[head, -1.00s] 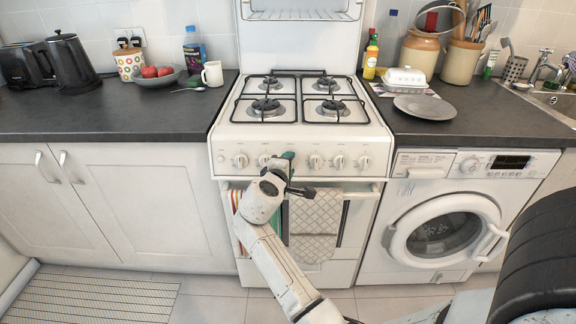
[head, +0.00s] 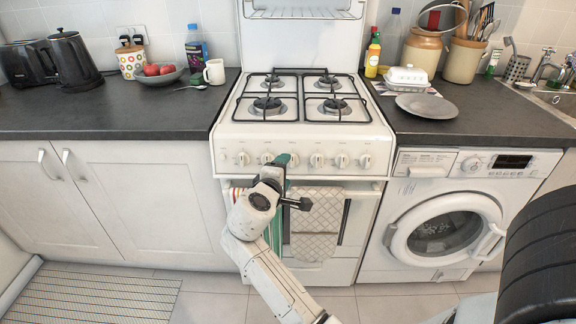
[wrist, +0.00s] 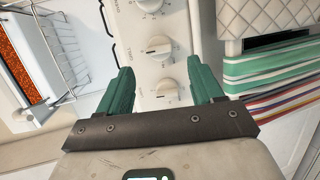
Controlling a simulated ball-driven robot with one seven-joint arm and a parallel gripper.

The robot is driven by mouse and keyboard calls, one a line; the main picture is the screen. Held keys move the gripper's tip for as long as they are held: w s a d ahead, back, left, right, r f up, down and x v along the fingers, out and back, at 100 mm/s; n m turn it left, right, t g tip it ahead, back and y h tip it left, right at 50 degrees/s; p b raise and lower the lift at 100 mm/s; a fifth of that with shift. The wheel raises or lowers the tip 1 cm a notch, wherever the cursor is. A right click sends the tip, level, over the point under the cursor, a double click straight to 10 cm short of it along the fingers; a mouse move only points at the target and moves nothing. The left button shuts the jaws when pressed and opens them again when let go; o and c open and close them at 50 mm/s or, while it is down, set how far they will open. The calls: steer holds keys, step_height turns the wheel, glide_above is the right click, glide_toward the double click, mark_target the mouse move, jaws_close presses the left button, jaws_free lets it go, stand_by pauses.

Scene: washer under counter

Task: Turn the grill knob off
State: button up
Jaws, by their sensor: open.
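The stove's white front panel (head: 225,158) carries a row of white knobs. Another knob (wrist: 168,90) lies between the fingers, nearer the palm, and a third (wrist: 150,5) is at the top edge. My gripper (wrist: 160,68) has its green fingers apart, with nothing clearly held. In the head view, my gripper (head: 283,159) is at the panel left of centre, partly hiding the knobs there.
A striped towel (wrist: 265,65) and a quilted towel (head: 316,215) hang on the oven door below the panel. The gas hob (head: 300,95) is above. A washing machine (head: 445,225) stands right; cupboards (head: 140,205) stand left. Floor shows in front.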

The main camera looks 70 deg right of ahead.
steer(key=shift+v, duration=2.4)
steer(key=shift+f, duration=0.1)
